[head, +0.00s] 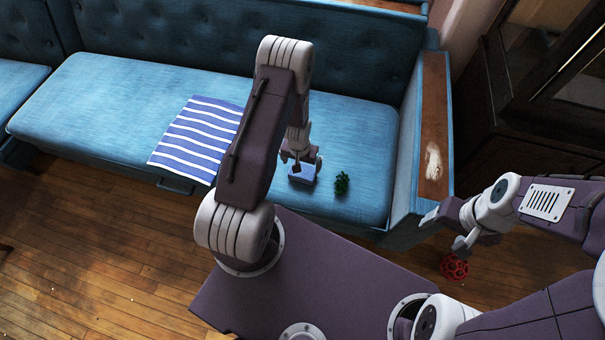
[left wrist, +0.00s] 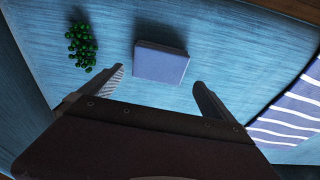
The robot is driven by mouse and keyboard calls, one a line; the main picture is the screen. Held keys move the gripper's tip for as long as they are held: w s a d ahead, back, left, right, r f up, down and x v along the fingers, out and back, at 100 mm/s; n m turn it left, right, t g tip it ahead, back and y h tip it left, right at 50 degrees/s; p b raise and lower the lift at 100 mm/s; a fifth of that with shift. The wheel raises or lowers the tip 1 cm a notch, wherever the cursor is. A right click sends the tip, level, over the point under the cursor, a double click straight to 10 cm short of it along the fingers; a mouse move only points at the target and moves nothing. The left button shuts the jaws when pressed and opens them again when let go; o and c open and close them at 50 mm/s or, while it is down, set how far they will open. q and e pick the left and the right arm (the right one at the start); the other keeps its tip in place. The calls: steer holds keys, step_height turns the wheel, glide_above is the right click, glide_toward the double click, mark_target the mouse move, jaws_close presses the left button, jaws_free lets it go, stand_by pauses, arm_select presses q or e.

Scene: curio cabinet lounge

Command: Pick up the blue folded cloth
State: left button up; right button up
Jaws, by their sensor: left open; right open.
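The blue folded cloth (head: 303,176) lies on the seat of the blue sofa near its front edge, as a small flat rectangular block. It also shows in the left wrist view (left wrist: 161,63), ahead of and between the fingertips. My left gripper (head: 301,158) is open and empty over the cloth; its fingers show in the left wrist view (left wrist: 158,78), one on each side. I cannot tell whether they touch the cloth in the head view. My right gripper (head: 445,228) is open and empty by the sofa's right end, away from the cloth.
A green grape-like bunch (head: 342,183) lies close right of the cloth. A blue-and-white striped cloth (head: 190,143) lies to the left, draped over the seat edge. The sofa's wooden-topped armrest (head: 435,125) stands at the right. A red wheel-like object (head: 455,266) is below my right gripper.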

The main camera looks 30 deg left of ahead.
mark_target(303, 171)
arm_select(q)
steer(key=shift+w+f, duration=0.2)
steer(key=shift+f, duration=0.8)
steer(key=f+b, duration=0.2)
steer(key=f, duration=0.3)
steer(key=shift+w+f, duration=0.1)
steer(key=shift+w, duration=0.1)
arm_select(e)
step_height(303, 171, down, 3)
steer(key=shift+r, duration=0.1)
arm_select(q)
steer(key=shift+c, duration=0.3)
steer(key=c, duration=1.1)
steer(key=shift+o, duration=0.2)
